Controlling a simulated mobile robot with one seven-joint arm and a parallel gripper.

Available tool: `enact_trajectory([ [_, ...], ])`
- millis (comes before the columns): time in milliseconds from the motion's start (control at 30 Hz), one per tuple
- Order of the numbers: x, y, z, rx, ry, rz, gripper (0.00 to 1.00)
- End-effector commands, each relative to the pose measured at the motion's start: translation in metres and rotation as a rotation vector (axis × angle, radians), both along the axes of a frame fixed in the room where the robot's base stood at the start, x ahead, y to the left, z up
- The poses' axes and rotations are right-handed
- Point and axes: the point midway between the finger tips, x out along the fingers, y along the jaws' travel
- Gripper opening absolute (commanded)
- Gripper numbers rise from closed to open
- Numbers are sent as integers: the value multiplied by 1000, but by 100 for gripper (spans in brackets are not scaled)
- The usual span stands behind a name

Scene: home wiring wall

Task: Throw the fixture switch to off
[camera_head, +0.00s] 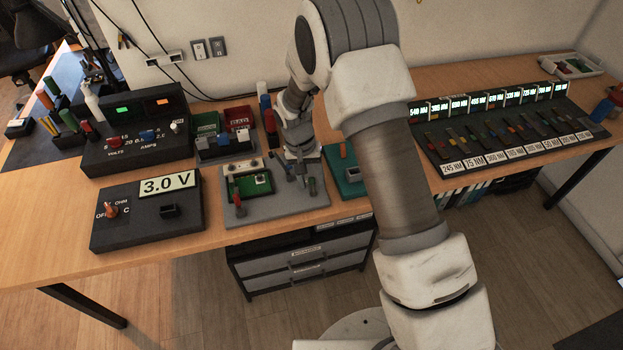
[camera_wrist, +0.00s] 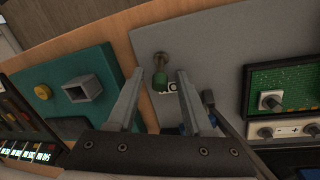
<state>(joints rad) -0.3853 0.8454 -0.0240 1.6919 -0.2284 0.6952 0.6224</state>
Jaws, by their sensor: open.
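The grey fixture board (camera_head: 277,205) lies on the bench and fills much of the wrist view (camera_wrist: 215,45). The fixture switch (camera_wrist: 160,76) is a small lever with a dark green tip on a metal base. In the wrist view it shows between and just beyond my two fingertips, with a gap to each side. The printed label beside it is partly covered by a finger. My gripper (camera_wrist: 159,76) is open and empty. In the head view my gripper (camera_head: 302,172) is over the right part of the board, and the switch is hard to make out there.
A green circuit board (camera_head: 252,184) with a red-handled clamp (camera_head: 239,206) sits on the fixture board's left half. A teal box (camera_head: 341,172) stands close on the right. A meter box reading 3.0 V (camera_head: 148,212) is at the left. Small bins (camera_head: 222,145) stand behind.

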Motion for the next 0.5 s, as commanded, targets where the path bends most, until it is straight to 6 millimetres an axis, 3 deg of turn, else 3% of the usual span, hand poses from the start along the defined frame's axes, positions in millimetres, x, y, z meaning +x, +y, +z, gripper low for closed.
enact_trajectory([
  [200, 0, 0, 0, 0, 0, 0, 51],
  [500, 0, 0, 0, 0, 0, 0, 0],
])
